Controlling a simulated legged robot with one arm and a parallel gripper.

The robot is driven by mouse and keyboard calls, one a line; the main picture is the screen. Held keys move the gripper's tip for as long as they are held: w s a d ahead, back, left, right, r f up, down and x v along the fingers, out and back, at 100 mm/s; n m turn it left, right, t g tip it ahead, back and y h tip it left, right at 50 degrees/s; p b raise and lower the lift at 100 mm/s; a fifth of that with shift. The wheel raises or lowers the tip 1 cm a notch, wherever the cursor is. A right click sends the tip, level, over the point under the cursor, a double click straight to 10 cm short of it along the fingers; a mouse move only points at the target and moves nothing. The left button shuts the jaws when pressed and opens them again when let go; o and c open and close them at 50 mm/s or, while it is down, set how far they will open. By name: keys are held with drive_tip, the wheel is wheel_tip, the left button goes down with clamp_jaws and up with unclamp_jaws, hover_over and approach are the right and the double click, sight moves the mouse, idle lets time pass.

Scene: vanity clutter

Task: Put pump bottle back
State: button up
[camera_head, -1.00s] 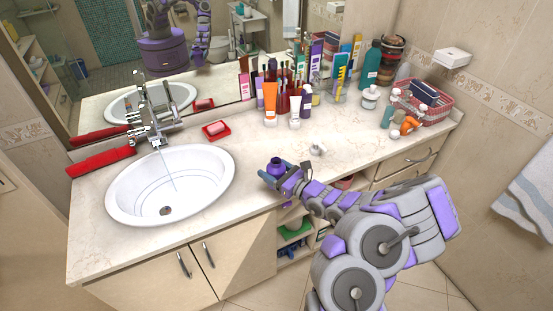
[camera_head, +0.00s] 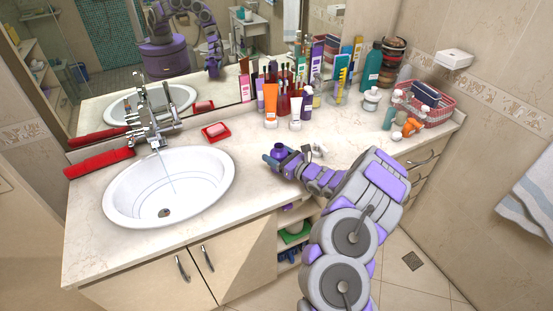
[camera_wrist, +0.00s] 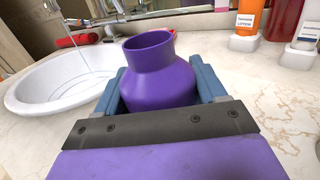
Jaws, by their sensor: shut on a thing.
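My gripper (camera_head: 275,161) is shut on a purple bottle (camera_head: 279,149) over the countertop, to the right of the sink. In the wrist view the bottle (camera_wrist: 159,72) stands roughly upright between the two blue fingers (camera_wrist: 160,90), with its wide neck upward and no pump top visible on it. Its lower part is hidden behind the gripper, so I cannot tell whether it touches the counter. A small white piece (camera_head: 319,148) lies on the counter just right of the gripper.
The white sink (camera_head: 170,187) with running water is on the left. A red soap dish (camera_head: 216,132) sits behind it. Tubes and bottles, including an orange tube (camera_head: 271,106), crowd the mirror side. A pink basket (camera_head: 437,108) stands far right. The counter (camera_head: 245,150) between is clear.

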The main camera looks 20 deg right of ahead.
drive_tip(key=shift+a+f, duration=0.25)
drive_tip(key=shift+f, duration=0.45)
drive_tip(key=shift+r, duration=0.1)
drive_tip(key=o, duration=1.5)
drive_tip(key=shift+d, duration=0.15)
drive_tip(key=shift+c, duration=0.2)
